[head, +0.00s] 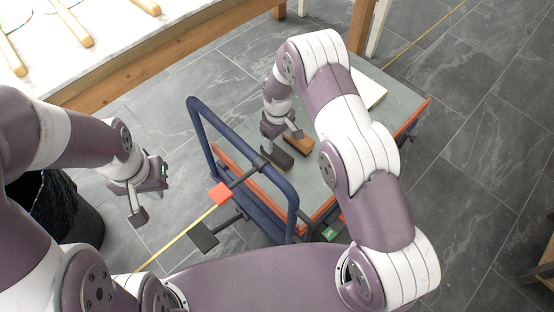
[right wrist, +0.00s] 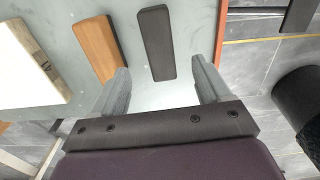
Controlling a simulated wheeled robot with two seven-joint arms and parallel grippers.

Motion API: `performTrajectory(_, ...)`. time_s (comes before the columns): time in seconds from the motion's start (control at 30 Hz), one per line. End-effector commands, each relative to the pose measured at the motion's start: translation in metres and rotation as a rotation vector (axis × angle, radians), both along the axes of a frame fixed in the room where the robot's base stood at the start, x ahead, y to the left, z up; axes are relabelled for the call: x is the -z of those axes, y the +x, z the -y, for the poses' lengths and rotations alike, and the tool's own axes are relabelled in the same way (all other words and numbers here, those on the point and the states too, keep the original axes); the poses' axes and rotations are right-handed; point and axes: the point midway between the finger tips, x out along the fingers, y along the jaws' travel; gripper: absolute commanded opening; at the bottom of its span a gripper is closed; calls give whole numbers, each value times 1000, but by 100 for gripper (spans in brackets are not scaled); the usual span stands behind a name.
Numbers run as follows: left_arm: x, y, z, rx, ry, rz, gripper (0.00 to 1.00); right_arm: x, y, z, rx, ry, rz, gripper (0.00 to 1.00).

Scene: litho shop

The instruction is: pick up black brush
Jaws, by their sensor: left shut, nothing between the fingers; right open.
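The black brush (head: 276,158) lies on the grey-green top of the cart, just beside a wood-coloured brush (head: 298,144). In the right wrist view the black brush (right wrist: 158,43) is a dark, long block, beyond the fingertips and roughly in line with the gap between them. The wood-coloured brush (right wrist: 96,48) lies to its left there. My right gripper (head: 284,133) is open and empty above the cart top; its fingers also show in the right wrist view (right wrist: 161,82). My left gripper (head: 138,213) is shut and empty, left of the cart.
The cart top (head: 240,120) has an orange edge, and its blue push handle (head: 208,118) rises on the near left side. A pale block (right wrist: 30,65) lies left of the brushes in the right wrist view. A black bin (head: 75,205) stands at left.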

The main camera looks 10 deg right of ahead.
Motion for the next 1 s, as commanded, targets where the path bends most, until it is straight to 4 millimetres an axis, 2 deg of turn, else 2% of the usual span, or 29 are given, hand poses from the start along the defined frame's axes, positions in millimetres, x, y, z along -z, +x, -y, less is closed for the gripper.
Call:
performTrajectory(0.03,10,0,0,0,0,0,0,19,-1,0,0,0,-4,77)
performTrajectory(0.1,17,0,0,0,0,-1,0,36,-1,0,1,-1,-3,77)
performTrajectory(0.2,24,0,0,0,0,-1,0,53,0,0,1,0,-1,77)
performTrajectory(0.33,29,0,0,0,0,-1,0,66,1,0,2,-1,-1,77)
performTrajectory(0.5,53,0,0,0,0,-1,0,102,8,-4,2,0,-2,77)
performTrajectory(0.63,56,0,0,0,0,-1,0,113,8,-4,3,-1,-1,77)
performTrajectory(0.87,54,0,0,0,0,-1,0,112,8,-4,4,0,0,77)
performTrajectory(1.0,54,0,0,0,0,-1,0,112,8,-4,4,0,0,31)
